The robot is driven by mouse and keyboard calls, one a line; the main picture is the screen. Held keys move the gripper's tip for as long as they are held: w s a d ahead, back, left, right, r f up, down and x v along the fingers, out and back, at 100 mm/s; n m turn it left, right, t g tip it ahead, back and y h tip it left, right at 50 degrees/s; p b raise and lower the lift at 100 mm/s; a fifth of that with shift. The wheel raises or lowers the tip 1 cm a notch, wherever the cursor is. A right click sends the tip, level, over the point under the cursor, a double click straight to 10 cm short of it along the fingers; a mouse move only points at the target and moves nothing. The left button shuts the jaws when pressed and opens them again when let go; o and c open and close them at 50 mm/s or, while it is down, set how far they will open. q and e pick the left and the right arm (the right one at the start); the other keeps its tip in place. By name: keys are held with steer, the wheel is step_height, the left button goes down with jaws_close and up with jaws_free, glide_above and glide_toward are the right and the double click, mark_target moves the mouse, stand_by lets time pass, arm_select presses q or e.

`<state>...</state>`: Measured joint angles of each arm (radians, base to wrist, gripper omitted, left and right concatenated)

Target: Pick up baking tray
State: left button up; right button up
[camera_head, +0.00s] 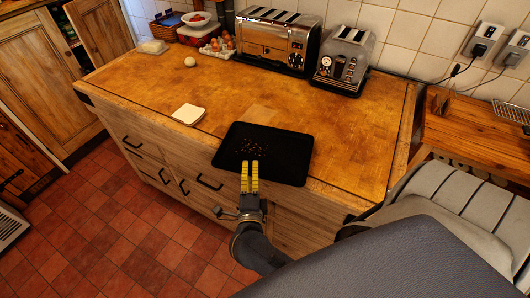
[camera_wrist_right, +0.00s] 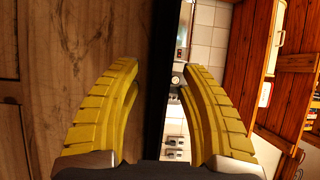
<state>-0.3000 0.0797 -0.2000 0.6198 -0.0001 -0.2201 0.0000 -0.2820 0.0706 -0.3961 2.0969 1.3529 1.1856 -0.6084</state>
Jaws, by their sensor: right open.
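The black baking tray (camera_head: 275,145) lies flat on the wooden counter, its near edge at the counter's front. Small crumb-like specks show on it. My right gripper (camera_head: 250,165) is at the tray's near edge, its yellow fingers pointing toward it. In the right wrist view my right gripper (camera_wrist_right: 159,70) is open, a finger on each side of the dark, edge-on tray (camera_wrist_right: 168,45). I cannot tell whether either finger touches it. My left gripper is not in view.
A bread slice (camera_head: 188,114) lies left of the tray on the counter (camera_head: 340,125). A large toaster (camera_head: 275,42), a smaller toaster (camera_head: 343,62) and a carton of eggs (camera_head: 218,47) stand along the back. A round pale item (camera_head: 190,62) sits at the back left. Drawer handles protrude below.

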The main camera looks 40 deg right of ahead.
steer(key=shift+w+d, duration=0.3)
steer(key=shift+w, duration=0.1)
steer(key=shift+o, duration=0.2)
jaws_close()
steer(key=shift+r, duration=0.1)
